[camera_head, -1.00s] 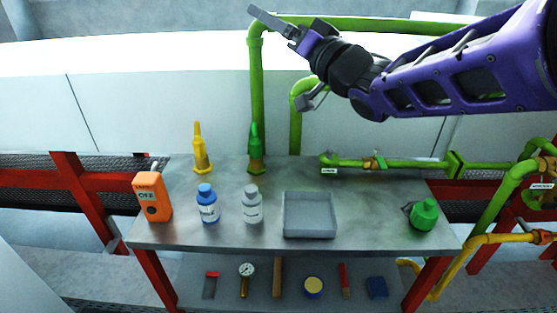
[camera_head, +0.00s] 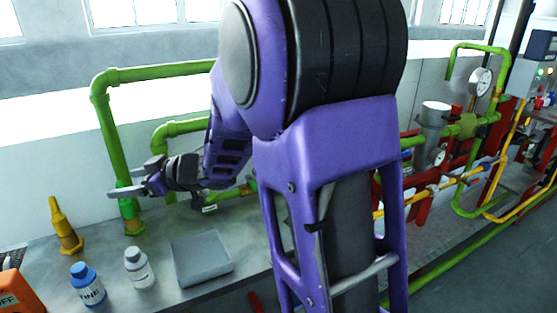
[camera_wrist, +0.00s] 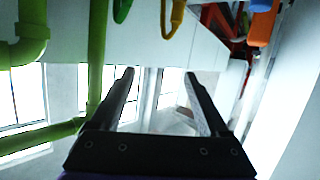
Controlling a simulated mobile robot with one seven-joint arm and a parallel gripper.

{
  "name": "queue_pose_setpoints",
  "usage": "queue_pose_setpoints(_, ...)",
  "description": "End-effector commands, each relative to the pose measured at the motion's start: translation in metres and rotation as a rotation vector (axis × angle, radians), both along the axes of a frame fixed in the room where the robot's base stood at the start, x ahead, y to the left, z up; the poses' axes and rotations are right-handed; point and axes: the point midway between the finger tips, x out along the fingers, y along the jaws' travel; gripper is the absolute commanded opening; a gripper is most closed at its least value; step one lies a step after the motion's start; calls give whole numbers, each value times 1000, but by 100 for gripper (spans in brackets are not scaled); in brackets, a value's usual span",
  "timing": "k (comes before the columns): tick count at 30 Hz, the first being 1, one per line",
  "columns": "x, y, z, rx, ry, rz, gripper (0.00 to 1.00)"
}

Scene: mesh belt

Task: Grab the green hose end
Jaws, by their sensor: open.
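The green hose end (camera_head: 128,207) stands on the grey bench beside the foot of a tall green pipe. My gripper (camera_head: 139,180) is open at its upper part in the head view and partly overlaps it there; I cannot tell if they touch. In the wrist view my two fingers (camera_wrist: 159,76) are spread with nothing between them. A green piece (camera_wrist: 122,9), apparently the hose end, shows at the top edge, beyond and left of the fingertips. A yellow hose end (camera_head: 65,226) stands to the left on the bench; it also shows in the wrist view (camera_wrist: 172,18).
The tall green pipe (camera_head: 110,130) rises close behind my gripper. A blue-capped bottle (camera_head: 88,284), a white bottle (camera_head: 139,268) and a grey tray (camera_head: 202,260) stand nearer on the bench. An orange device (camera_head: 14,295) is at lower left. Gauges and pipes crowd the right.

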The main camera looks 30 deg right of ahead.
Motion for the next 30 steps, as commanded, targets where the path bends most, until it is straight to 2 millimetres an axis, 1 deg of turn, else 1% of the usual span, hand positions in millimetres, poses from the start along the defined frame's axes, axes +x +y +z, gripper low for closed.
queue_pose_setpoints(1, 9, -59, -61, -6, 109, -104, 78)
queue_pose_setpoints(3, 9, -61, -57, -10, 95, -99, 78)
queue_pose_setpoints(5, 10, -61, -58, -12, 94, -95, 78)
queue_pose_setpoints(8, 16, -55, -66, -15, 97, -90, 78)
queue_pose_setpoints(15, 50, -23, -87, -14, 98, -90, 78)
queue_pose_setpoints(21, 78, 2, -102, -13, 98, -91, 78)
queue_pose_setpoints(24, 87, 9, -106, -14, 98, -93, 78)
queue_pose_setpoints(30, 96, 16, -111, -12, 98, -93, 78)
